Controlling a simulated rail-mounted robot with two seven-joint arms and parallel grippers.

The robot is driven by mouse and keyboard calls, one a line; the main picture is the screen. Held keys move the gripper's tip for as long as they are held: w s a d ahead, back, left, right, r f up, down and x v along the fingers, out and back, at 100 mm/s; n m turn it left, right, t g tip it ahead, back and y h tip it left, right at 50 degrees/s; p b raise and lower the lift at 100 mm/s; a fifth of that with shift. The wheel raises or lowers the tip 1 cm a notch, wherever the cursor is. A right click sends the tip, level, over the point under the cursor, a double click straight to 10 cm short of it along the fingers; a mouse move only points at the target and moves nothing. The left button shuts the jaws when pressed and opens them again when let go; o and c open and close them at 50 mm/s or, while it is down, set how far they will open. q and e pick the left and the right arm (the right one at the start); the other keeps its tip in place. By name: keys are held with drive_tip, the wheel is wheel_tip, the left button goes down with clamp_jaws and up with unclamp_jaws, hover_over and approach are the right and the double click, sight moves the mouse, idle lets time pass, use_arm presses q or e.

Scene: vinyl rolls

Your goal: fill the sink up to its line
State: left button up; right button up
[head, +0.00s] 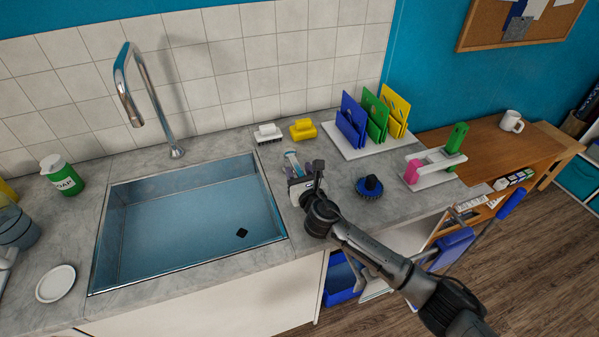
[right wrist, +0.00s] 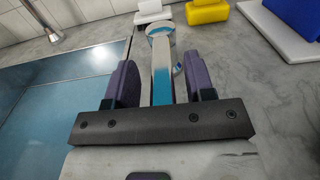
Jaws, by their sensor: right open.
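The sink (head: 178,168) is a metal basin set in the counter, with a bluish inside. I cannot tell how much water is in it, and no fill line can be made out. Its edge also shows in the right wrist view (right wrist: 62,68). A chrome tap (head: 150,85) stands behind it, with no stream visible from its spout. My right gripper (head: 304,176) is over the counter right of the sink. Its fingers are open on either side of a white and blue item (right wrist: 161,65); I cannot tell whether they touch it. My left gripper is out of view.
A small black square (head: 242,233) shows in the sink. A green soap bottle (head: 64,176) and a white dish (head: 55,283) are at left. White (head: 268,132) and yellow (head: 303,129) brushes, a dark blue brush (head: 370,187) and a board rack (head: 340,146) stand around my right gripper.

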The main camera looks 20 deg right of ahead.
drive_tip(key=shift+s, duration=0.15)
drive_tip(key=shift+s, duration=0.3)
drive_tip(key=s+b, duration=0.1)
drive_tip(key=s, duration=1.2)
